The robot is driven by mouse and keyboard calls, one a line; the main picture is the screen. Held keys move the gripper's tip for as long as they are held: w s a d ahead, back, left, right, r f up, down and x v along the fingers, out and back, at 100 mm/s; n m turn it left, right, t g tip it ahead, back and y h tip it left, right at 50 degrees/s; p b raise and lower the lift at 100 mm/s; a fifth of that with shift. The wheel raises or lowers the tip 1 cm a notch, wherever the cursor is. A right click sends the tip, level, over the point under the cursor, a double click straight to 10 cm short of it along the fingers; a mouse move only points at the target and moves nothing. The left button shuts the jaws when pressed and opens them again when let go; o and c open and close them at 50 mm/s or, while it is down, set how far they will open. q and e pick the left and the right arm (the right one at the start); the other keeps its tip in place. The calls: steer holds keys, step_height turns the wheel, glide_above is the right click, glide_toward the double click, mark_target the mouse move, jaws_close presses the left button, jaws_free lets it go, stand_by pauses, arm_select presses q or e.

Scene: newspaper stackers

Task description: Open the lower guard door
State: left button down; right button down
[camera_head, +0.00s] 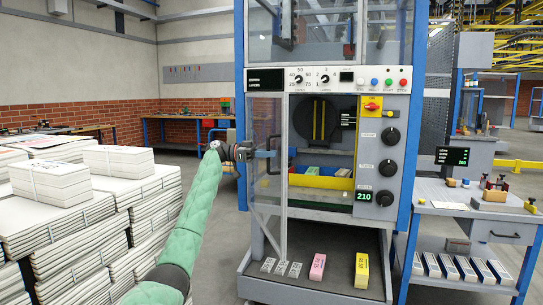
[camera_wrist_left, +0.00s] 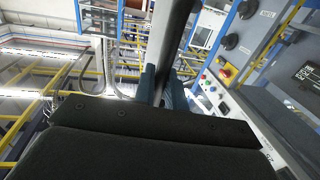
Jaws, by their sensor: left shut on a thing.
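The lower guard door (camera_head: 264,125) is a clear panel in a grey frame on the left of the machine's lower opening. It stands swung outward at an angle, its lower edge slanting toward me and its upright bar (camera_head: 284,190) in front. My left gripper (camera_head: 271,153) reaches in from the left at mid-height of the door. I cannot tell whether this bar is a handle or the frame. My right gripper is not in view.
The machine's inner bay (camera_head: 325,150) shows behind the door. A pink block (camera_head: 317,267) and a yellow block (camera_head: 361,271) lie on its lower tray. Newspaper stacks (camera_head: 55,225) stand at the left. A grey bench (camera_head: 455,198) stands at the right.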

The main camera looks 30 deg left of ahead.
arm_select(q)
steer(key=c, duration=1.5)
jaws_free()
steer(key=shift+c, duration=0.2)
steer(key=shift+r, duration=0.1)
